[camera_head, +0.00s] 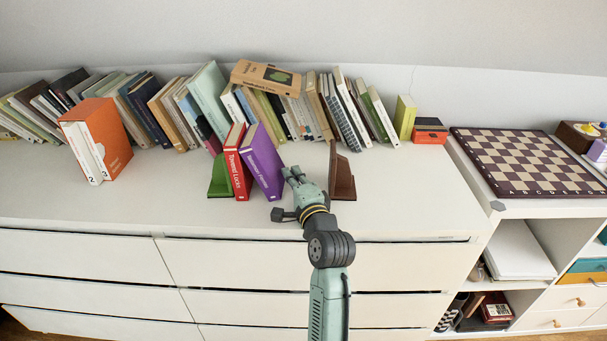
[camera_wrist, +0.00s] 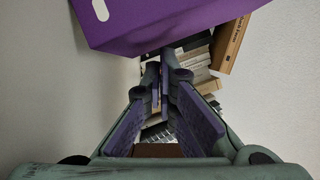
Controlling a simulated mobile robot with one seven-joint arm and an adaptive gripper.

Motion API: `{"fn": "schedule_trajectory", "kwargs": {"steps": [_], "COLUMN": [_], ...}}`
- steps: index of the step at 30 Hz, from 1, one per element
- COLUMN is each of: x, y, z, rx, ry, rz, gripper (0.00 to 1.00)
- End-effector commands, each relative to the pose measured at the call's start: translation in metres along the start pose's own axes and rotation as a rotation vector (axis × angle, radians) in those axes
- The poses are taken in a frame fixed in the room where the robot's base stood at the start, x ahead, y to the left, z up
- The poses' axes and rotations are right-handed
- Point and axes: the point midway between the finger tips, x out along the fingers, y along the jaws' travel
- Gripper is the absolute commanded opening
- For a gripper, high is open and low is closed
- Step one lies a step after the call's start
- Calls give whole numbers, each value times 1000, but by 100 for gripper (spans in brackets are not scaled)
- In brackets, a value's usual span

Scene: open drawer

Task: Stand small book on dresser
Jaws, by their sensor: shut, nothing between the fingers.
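A purple book (camera_head: 262,162) stands tilted on the dresser top (camera_head: 420,195), its upper part leaning left toward an upright red book (camera_head: 237,164). A green bookend (camera_head: 220,178) is left of the red book and a dark brown bookend (camera_head: 342,176) stands farther right. My gripper (camera_head: 290,176) is just right of the purple book, between it and the brown bookend. In the wrist view the purple book (camera_wrist: 135,22) fills the top, and my gripper's (camera_wrist: 163,72) fingers are closed together with nothing held. Whether a finger touches the book cannot be told.
An orange slipcase (camera_head: 97,140) stands left. A chessboard (camera_head: 525,160) lies on the right unit. The dresser top is clear right of the brown bookend.

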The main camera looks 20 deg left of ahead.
Motion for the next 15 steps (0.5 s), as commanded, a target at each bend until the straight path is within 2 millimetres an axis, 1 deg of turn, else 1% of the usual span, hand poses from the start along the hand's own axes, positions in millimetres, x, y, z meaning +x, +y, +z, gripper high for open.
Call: {"fn": "schedule_trajectory", "kwargs": {"steps": [11, 15], "x": [0, 4], "y": [0, -2], "z": [3, 16], "rx": [1, 2], "ry": [-1, -4], "rz": [0, 3], "gripper": [0, 0]}}
